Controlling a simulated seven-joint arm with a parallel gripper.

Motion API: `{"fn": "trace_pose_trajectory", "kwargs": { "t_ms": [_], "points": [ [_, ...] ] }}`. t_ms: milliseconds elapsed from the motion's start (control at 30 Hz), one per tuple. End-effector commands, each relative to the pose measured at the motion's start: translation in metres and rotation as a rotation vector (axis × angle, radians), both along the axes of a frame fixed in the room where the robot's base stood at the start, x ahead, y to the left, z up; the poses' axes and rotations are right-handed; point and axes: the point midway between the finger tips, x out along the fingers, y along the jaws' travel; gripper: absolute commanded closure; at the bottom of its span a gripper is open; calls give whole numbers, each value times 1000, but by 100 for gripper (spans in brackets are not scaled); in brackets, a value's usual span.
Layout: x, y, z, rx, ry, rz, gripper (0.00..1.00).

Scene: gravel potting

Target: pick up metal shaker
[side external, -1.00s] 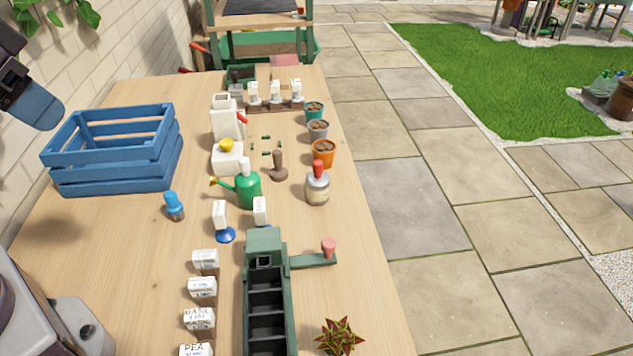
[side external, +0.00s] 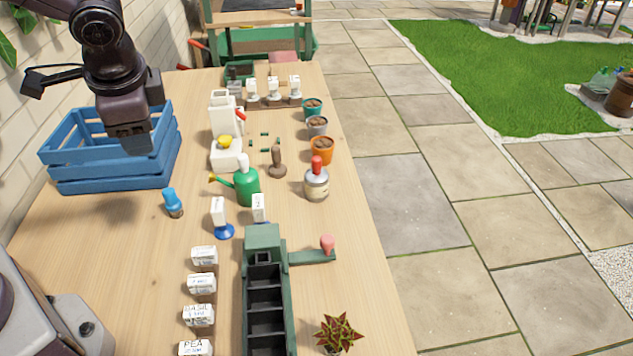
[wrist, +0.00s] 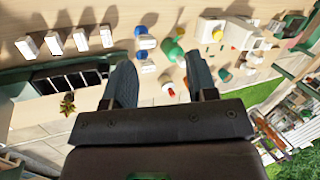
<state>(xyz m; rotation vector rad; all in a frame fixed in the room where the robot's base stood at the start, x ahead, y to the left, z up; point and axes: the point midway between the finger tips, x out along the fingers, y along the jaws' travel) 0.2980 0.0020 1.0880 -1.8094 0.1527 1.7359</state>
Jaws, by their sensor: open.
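No item is plainly a metal shaker. A small blue-topped container with a darker base (side external: 173,203) stands upright left of the green watering can. A pale, grey-banded jar with a red knob (side external: 317,184) stands near the right table edge. Which one is the shaker I cannot tell. My gripper (side external: 136,150) hangs above the blue crate, away from both. In the wrist view my gripper (wrist: 160,75) has its two fingers wide apart with nothing held. A red-topped item (wrist: 170,90) shows between them, well below.
The blue crate (side external: 115,172) is at the left. A green compartment tray (side external: 251,300), a spiky plant (side external: 339,333) and white labels (side external: 203,256) are in front. Bare wood lies around the blue-topped container.

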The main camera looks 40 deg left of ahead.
Motion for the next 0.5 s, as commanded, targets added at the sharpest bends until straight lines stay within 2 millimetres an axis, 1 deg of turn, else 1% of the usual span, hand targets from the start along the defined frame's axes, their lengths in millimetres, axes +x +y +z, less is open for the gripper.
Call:
{"fn": "trace_pose_trajectory", "kwargs": {
  "t_ms": [33,167,200,267,300,367,400,467,500],
  "points": [
    [17,0,-13,80,38,-84,48],
    [62,2,-39,294,102,-322,48],
    [76,1,-48,362,121,-404,48],
    [99,-2,-62,468,148,-533,48],
    [114,-5,-71,541,166,-626,48],
    [138,-13,-86,653,192,-770,48],
    [154,-19,-96,732,208,-873,48],
    [177,-32,-112,855,232,-1036,48],
    [193,-41,-121,936,244,-1142,48]
  ]
}}
